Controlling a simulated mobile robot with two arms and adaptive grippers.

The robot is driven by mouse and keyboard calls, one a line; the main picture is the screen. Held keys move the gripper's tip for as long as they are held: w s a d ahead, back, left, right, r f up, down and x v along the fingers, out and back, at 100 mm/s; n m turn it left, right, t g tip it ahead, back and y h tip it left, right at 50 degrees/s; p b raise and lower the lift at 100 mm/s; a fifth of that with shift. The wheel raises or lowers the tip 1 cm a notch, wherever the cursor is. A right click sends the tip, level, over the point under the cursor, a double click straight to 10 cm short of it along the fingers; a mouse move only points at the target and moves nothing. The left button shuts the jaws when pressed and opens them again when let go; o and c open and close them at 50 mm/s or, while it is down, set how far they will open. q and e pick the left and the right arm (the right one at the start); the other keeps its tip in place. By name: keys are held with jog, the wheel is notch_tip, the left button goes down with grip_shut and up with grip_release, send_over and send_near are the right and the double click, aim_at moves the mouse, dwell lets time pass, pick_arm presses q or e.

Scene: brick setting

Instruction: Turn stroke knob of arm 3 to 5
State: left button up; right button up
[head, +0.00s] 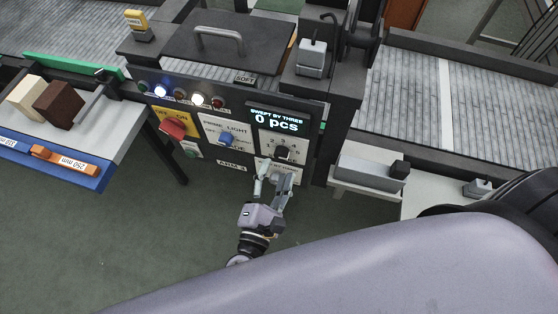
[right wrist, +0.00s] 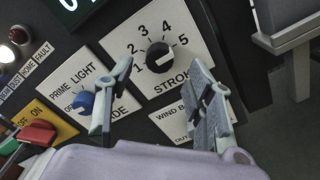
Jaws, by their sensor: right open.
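The black stroke knob (right wrist: 158,56) sits on a white plate numbered 1 to 5 in the right wrist view. Its pale mark lies on the knob's right side; I cannot tell exactly which number it points to. In the head view the knob (head: 282,152) is on the panel labelled ARM 3, below the display. My right gripper (head: 272,181) is open just in front of and below the knob. In the right wrist view its fingers (right wrist: 163,66) stand apart on either side of the knob, with no visible contact. My left gripper is not in view.
A blue prime light knob (head: 226,139) and a red switch (head: 173,129) are left of the stroke plate. The display (head: 277,121) reads 0 pcs. A grey shelf (head: 368,178) juts out right of the panel. Open floor lies below the panel.

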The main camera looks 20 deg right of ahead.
jog(key=v, duration=0.3)
dwell(0.5)
jog(key=s+d+f+m+g+y, duration=0.1)
jog(key=s+d+f+g+y, duration=0.15)
jog(key=f, duration=0.75)
jog(key=s+d+f+g+y, duration=0.15)
jog(key=s+f+g, duration=0.25)
jog(key=f, duration=0.7)
jog(key=s+d+f+m+g+y, duration=0.1)
jog(key=s+d+f+g, duration=0.15)
jog(key=f, duration=0.75)
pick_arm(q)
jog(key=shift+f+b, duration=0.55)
pick_arm(e)
jog(key=s+d+f+m+g+y, duration=0.2)
jog(key=s+d+f+m, duration=0.2)
jog(key=s+f+m, duration=0.3)
jog(key=s+d+f+m+g+y, duration=0.3)
jog(key=s+d+f+m, duration=0.2)
jog(key=s+f+m, duration=0.2)
jog(key=s+m, duration=0.1)
jog(key=s, duration=0.1)
jog(key=shift+s+d+f+m, duration=0.2)
jog(key=shift+s+f+m, duration=0.1)
jog(key=shift+f, duration=0.1)
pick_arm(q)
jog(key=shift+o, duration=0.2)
